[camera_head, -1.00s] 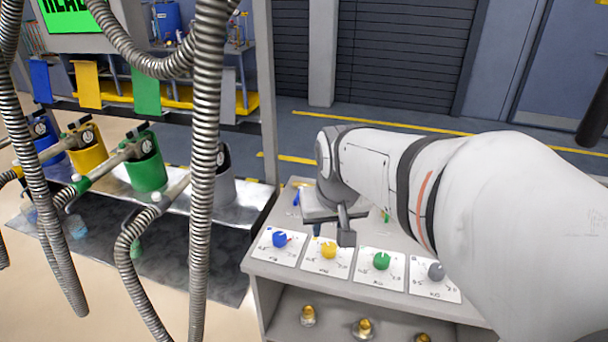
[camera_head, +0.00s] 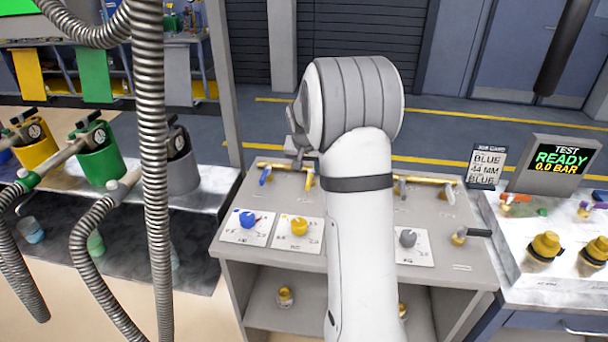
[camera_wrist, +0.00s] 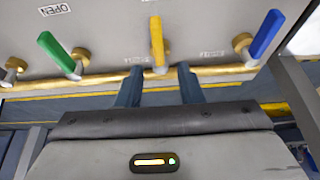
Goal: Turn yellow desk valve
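The yellow desk valve is a yellow lever (camera_wrist: 157,42) on a brass pipe along the back of the grey desk. It also shows as a small yellow lever in the head view (camera_head: 309,181), just below my gripper (camera_head: 297,150). In the wrist view my gripper (camera_wrist: 159,72) is open and empty, with one dark finger on each side of the lever's line. The lever's near end appears between the fingertips, but I cannot tell whether it lies between them in depth. No contact shows.
A blue lever (camera_wrist: 266,34) and a green lever (camera_wrist: 58,52) flank the yellow one in the wrist view. On the desk are blue (camera_head: 247,218), yellow (camera_head: 299,226) and grey (camera_head: 407,238) knobs. My arm hides part of the desk. Corrugated hoses (camera_head: 150,150) hang at left.

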